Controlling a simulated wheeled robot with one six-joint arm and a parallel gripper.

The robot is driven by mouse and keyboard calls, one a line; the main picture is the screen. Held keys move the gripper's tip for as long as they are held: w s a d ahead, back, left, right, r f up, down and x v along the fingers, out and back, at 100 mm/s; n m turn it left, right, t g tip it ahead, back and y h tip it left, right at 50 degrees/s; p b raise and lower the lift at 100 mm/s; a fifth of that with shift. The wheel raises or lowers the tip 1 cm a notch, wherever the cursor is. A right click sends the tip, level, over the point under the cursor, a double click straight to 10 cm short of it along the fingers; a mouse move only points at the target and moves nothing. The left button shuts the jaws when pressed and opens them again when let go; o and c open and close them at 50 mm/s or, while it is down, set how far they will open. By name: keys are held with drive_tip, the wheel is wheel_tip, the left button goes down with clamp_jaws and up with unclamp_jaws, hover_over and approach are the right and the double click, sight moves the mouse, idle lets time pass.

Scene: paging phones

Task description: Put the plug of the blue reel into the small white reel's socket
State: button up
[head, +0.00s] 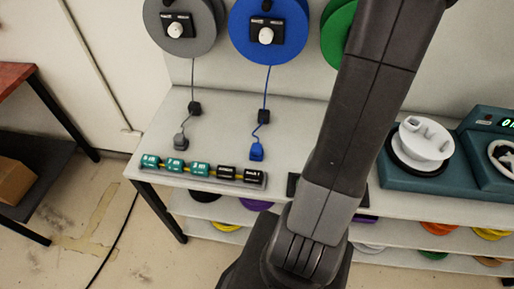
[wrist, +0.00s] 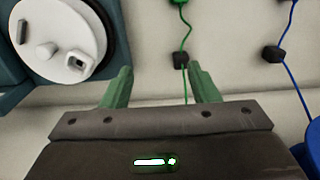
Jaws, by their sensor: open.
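The blue reel (head: 270,30) hangs upright at the back, with its cord running down through a black block (head: 263,116) to a blue plug (head: 256,152) on the bench top. The small white reel (head: 425,140) sits on a teal machine. In the wrist view the white reel (wrist: 62,35) is at upper left, with a square socket-like opening (wrist: 80,61) on its face. My gripper (wrist: 161,86) is open, with its two green fingers apart above the bench and nothing held. A green cord (wrist: 186,90) shows between the fingers. In the head view my arm hides the fingers.
A grey reel (head: 185,25) and a green reel (head: 338,35) flank the blue one. A grey plug (head: 180,140) lies on the bench. A labelled rack (head: 205,172) stands at the front edge. The teal machine (head: 400,178) fills the right. Shelves below hold coloured spools.

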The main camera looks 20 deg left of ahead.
drive_tip(key=s+a+b, duration=0.2)
drive_tip(key=s+a, duration=0.2)
drive_tip(key=a, duration=0.4)
drive_tip(key=b, duration=1.1)
hover_over(257, 147)
wheel_tip(257, 147, down, 10)
wheel_tip(257, 147, down, 14)
drive_tip(key=b, duration=0.8)
drive_tip(key=shift+r, duration=0.2)
drive_tip(key=c, duration=0.8)
drive_tip(key=shift+r, duration=0.1)
drive_tip(key=shift+c, duration=0.2)
wheel_tip(257, 147, up, 23)
drive_tip(key=p, duration=1.9)
drive_tip(key=shift+p, duration=0.3)
